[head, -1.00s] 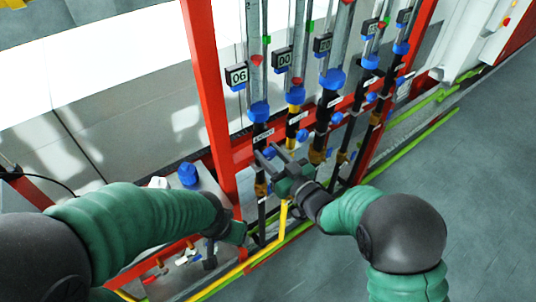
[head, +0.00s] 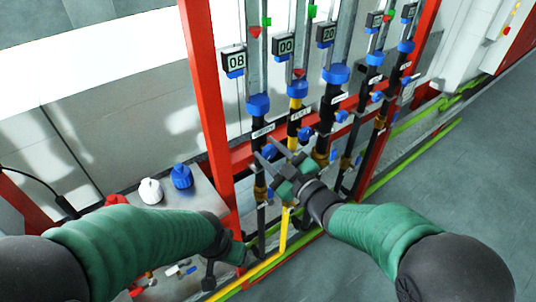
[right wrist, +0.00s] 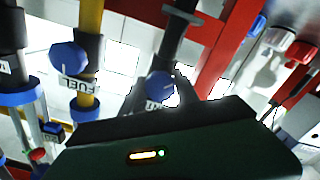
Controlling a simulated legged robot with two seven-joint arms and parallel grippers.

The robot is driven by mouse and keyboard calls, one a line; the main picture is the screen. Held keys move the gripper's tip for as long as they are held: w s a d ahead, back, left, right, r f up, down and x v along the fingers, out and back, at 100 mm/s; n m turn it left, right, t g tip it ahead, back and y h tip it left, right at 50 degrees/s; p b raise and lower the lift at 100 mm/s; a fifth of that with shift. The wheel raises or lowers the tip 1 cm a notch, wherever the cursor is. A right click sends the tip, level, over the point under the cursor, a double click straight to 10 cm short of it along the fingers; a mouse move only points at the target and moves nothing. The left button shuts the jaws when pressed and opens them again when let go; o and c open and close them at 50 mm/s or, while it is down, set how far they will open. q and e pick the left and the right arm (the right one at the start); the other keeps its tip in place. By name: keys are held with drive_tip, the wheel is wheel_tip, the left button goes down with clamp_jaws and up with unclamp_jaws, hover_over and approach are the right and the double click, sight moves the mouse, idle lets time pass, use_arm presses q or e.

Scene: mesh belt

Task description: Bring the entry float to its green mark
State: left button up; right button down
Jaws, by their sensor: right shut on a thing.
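The leftmost tube (head: 253,70) has a red float (head: 255,32) slightly below its green mark (head: 266,21). Its display (head: 233,61) reads 08. The label (head: 262,131) on its pipe is too small to read surely. My right gripper (head: 267,157) is shut on the blue knob (head: 269,152) of this pipe. In the right wrist view the knob (right wrist: 160,85) shows between the fingers, its label partly hidden. My left arm ends low at the left of the rack; its fingers are not clear.
Other tubes stand close to the right, including the yellow fuel pipe (head: 295,120) with its own blue knob (head: 304,134). A red post (head: 207,90) stands at the left. A bench with white (head: 150,191) and blue (head: 181,177) knobs is behind my left arm.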

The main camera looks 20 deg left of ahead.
drive_tip(key=shift+f, duration=0.15)
drive_tip(key=c, duration=1.3)
unclamp_jaws()
drive_tip(key=shift+s, duration=0.1)
drive_tip(key=shift+o, duration=1.2)
drive_tip(key=shift+d, duration=0.1)
use_arm(q)
drive_tip(key=shift+s+d+r, duration=0.1)
drive_tip(key=shift+s+d, duration=0.1)
drive_tip(key=shift+d, duration=0.1)
use_arm(e)
drive_tip(key=shift+o, duration=0.8)
drive_tip(key=shift+s+d+r, duration=0.15)
drive_tip(key=shift+r, duration=0.05)
drive_tip(key=shift+d+f, duration=0.1)
drive_tip(key=shift+d, duration=0.05)
use_arm(q)
drive_tip(key=shift+s+b+x, duration=0.25)
drive_tip(key=shift+b+x, duration=0.95)
use_arm(e)
drive_tip(key=v, duration=1.6)
drive_tip(key=shift+s+d, duration=0.2)
drive_tip(key=shift+s, duration=0.05)
